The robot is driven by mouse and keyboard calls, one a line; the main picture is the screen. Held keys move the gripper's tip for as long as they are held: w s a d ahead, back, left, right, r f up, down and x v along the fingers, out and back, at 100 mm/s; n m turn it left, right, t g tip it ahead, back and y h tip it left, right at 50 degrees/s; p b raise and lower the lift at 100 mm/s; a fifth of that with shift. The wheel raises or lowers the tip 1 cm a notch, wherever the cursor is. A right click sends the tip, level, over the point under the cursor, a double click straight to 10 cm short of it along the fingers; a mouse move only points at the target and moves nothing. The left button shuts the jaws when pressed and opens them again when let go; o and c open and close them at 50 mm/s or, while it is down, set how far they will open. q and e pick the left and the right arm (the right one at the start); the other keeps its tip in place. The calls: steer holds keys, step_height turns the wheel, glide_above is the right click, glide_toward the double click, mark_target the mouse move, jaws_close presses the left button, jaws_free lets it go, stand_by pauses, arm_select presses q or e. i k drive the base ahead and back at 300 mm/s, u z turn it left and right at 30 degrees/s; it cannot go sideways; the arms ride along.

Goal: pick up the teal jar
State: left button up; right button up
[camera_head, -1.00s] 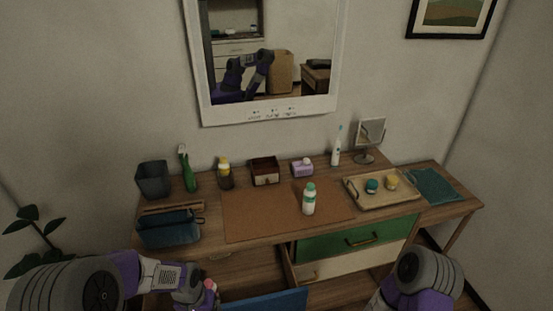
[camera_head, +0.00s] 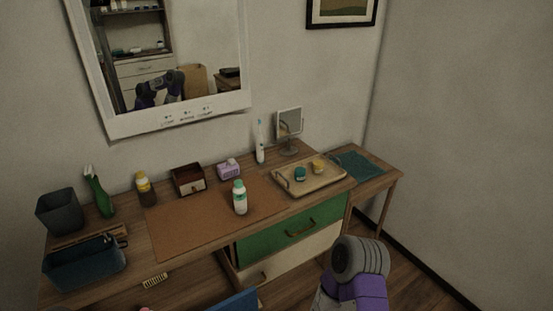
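The teal jar (camera_head: 300,173) is small and round. It sits on the tan wooden tray (camera_head: 325,184) at the right part of the desk, just left of a small yellow jar (camera_head: 318,166). My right arm shows at the lower right, in front of the desk and below the tray, well apart from the jar. Its gripper cannot be made out. My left gripper is not in view.
A white bottle with a teal cap (camera_head: 240,199) stands on the brown mat (camera_head: 190,222). The lower cream drawer (camera_head: 290,262) appears pulled out.

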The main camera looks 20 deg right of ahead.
mark_target(300, 172)
steer(key=z, duration=2.4)
steer(key=i, duration=2.15)
steer(key=u, duration=3.25)
